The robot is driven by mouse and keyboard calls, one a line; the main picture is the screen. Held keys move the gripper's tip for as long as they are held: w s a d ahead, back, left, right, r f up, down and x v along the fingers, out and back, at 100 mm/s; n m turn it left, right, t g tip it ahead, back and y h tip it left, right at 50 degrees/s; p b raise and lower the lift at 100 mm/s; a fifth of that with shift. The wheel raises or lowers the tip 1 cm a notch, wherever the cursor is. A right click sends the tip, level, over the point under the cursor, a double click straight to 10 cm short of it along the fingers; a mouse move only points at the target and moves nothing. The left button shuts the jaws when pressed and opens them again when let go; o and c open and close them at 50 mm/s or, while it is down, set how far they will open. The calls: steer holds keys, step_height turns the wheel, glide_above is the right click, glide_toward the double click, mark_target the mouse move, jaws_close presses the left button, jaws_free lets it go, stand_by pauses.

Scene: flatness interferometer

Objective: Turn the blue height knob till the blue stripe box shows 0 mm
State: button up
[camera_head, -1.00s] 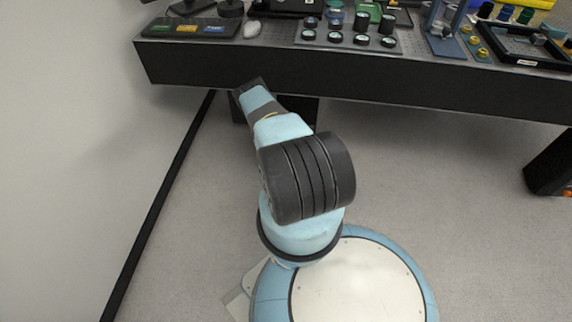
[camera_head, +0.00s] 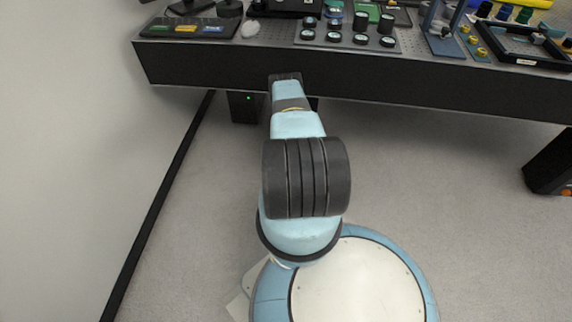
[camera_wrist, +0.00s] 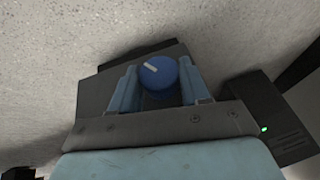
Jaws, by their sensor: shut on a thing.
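A round blue knob (camera_wrist: 158,73) with a white mark on its face sits between the fingers of my gripper (camera_wrist: 158,88) in the wrist view. The gripper is shut on it. In the head view the end of my arm is in front of the table's dark front edge, and the fingers cannot be seen. A black panel (camera_head: 170,33) with green, yellow and blue display boxes lies at the table's left end. The blue box (camera_head: 213,29) is too small to read.
The table (camera_head: 330,72) runs across the back. A plate with several round dark knobs and lids (camera_head: 346,37) is mid-table, with a blue stand and black tray to the right. A black box with a green light (camera_wrist: 268,118) stands near my gripper. The floor in front is clear.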

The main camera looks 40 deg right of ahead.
steer(key=shift+s+a+f, duration=0.15)
steer(key=shift+a, duration=0.05)
steer(key=o, duration=1.1)
steer(key=shift+d, duration=0.15)
steer(key=shift+c, duration=0.2)
steer(key=shift+r, duration=0.2)
steer(key=v, duration=1.3)
steer(key=shift+r, duration=0.2)
steer(key=shift+s, duration=0.15)
